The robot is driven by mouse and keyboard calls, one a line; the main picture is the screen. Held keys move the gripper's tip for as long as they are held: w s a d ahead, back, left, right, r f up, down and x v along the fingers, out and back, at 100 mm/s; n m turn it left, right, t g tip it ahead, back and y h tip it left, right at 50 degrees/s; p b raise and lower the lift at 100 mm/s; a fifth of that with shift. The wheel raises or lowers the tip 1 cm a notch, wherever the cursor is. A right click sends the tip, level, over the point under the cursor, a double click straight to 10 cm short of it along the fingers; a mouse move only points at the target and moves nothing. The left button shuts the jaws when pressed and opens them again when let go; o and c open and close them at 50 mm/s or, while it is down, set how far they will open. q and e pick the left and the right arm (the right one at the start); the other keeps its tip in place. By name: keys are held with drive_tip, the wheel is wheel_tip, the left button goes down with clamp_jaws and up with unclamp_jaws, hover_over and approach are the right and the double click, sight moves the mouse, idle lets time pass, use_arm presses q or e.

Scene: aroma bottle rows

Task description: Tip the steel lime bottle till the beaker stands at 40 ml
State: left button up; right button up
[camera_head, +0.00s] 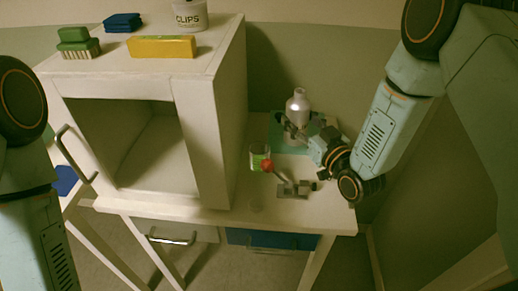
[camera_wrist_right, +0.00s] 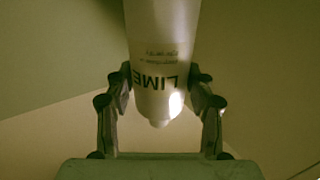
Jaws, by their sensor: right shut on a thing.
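The steel lime bottle (camera_head: 298,106) stands out above the teal mat at the back right of the table, looking upright or nearly so in the head view. In the right wrist view the bottle (camera_wrist_right: 162,60) fills the middle, its LIME lettering upside down. My left gripper is out of view.
A teal mat (camera_head: 280,146) lies under the bottle. A red ball-like thing (camera_head: 267,166) and a grey metal item (camera_head: 291,190) sit close to the beaker. A white open cabinet (camera_head: 222,130) stands left, with a yellow box (camera_head: 162,47) and CLIPS tub (camera_head: 188,17) on top.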

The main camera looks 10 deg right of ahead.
drive_tip(key=shift+r, duration=0.15)
drive_tip(key=shift+d+r+p, duration=0.6)
drive_tip(key=shift+r+p, duration=0.25)
drive_tip(key=d+r+p, duration=0.1)
drive_tip(key=d+p, duration=0.1)
drive_tip(key=d+r+p, duration=0.1)
drive_tip(key=r+p, duration=0.1)
drive_tip(key=shift+s+d+r, duration=0.1)
drive_tip(key=shift+d+r, duration=0.05)
drive_tip(key=shift+d, duration=0.25)
drive_tip(key=shift+a, duration=0.1)
